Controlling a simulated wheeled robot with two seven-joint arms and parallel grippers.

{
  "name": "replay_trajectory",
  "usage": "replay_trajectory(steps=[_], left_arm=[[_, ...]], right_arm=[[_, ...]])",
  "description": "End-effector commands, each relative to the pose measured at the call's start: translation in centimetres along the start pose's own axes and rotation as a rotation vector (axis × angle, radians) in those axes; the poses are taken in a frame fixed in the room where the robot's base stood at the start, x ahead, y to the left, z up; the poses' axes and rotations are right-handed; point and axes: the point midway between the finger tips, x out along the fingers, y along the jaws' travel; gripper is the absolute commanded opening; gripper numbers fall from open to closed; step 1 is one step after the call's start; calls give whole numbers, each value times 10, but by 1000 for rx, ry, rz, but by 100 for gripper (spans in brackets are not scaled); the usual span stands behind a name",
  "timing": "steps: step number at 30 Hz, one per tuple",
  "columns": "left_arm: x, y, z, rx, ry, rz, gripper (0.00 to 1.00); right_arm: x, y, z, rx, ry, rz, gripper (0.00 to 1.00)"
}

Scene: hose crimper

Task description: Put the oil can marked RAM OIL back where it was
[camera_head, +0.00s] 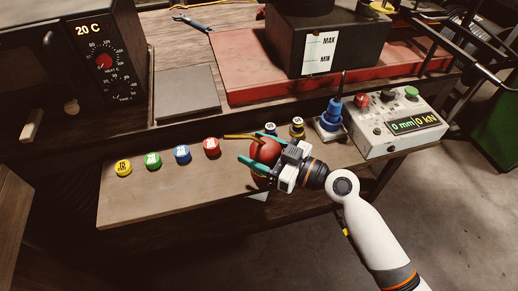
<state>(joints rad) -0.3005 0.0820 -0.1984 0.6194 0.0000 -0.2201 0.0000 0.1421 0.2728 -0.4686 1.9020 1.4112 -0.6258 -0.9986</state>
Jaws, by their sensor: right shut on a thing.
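A red, rounded oil can (264,152) with a thin yellow-brown spout pointing left is in my right gripper (254,160). The gripper's green fingers are shut on it, one on the far side and one on the near side. The can is over the right part of the wooden shelf (171,205), near its front edge. I cannot tell whether its base touches the shelf. The gripper hides much of the can, and no marking on it can be read. My left gripper is not in view.
Yellow (123,168), green (152,160), blue (182,154) and red (211,147) round pieces stand in a row left of the can. Behind it are small dark-topped pieces (297,128), a blue fitting (331,115) and a control box (392,125). The shelf's front left is clear.

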Motion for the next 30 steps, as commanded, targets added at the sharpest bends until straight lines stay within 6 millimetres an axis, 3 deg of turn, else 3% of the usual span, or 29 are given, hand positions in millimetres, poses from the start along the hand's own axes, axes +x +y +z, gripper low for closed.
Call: replay_trajectory(steps=[8,9,13,23,30], left_arm=[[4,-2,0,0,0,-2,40],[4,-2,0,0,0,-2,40],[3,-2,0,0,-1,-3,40],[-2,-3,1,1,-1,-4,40],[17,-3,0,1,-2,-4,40]], right_arm=[[0,0,-1,-2,-3,0,25],[0,0,-2,-1,0,0,66],[0,0,-1,-1,0,0,84],[0,0,2,0,0,0,84],[-39,0,-5,-3,4,0,84]])
